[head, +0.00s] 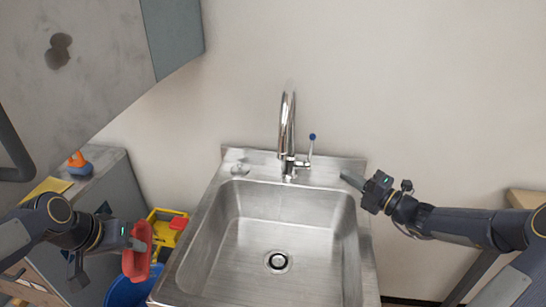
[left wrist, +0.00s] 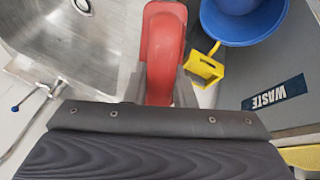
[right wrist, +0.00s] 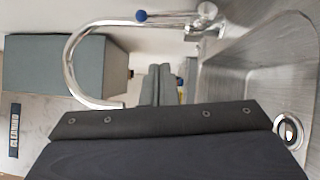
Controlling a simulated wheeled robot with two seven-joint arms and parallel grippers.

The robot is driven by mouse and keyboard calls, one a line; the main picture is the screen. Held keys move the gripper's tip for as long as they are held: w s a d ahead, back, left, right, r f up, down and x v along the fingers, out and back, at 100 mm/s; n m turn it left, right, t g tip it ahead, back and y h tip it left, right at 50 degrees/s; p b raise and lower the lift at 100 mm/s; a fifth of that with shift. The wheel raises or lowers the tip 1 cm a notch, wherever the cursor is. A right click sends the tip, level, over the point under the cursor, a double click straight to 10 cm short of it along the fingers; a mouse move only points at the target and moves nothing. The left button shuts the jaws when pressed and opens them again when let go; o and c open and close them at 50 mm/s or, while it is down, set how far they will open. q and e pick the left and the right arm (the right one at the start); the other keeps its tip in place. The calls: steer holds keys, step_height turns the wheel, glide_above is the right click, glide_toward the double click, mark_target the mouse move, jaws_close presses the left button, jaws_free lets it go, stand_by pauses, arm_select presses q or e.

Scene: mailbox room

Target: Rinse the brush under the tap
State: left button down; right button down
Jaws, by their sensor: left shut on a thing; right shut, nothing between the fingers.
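My left gripper (head: 136,243) is shut on the red brush (head: 137,262), left of the sink. The brush also fills the top middle of the left wrist view (left wrist: 162,50); its bristles are hidden. The steel sink (head: 210,240) is empty, with a drain in its floor. The chrome tap (head: 287,125) stands at the sink's back edge, with a blue-tipped lever (head: 312,137) on its right. No water stream shows. My right gripper (head: 350,180) is shut and empty at the sink's back right corner, apart from the lever. Its fingers also show in the right wrist view (right wrist: 160,85).
A blue bucket (head: 124,293) and a yellow caddy (head: 166,232) stand left of the sink. A grey cabinet (head: 104,190) with an orange-and-blue item (head: 78,164) is further left. A large grey box-like unit (head: 80,60) juts in at upper left. The space above the basin is clear.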

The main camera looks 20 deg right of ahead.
arm_select(q)
steer(key=shift+f, duration=0.1)
steer(key=shift+r, duration=0.25)
arm_select(e)
steer(key=w+d+x, duration=0.1)
steer(key=d+x, duration=0.1)
steer(key=x, duration=1)
steer(key=shift+w+r, duration=0.2)
steer(key=shift+w, duration=0.05)
steer(key=shift+d, duration=0.15)
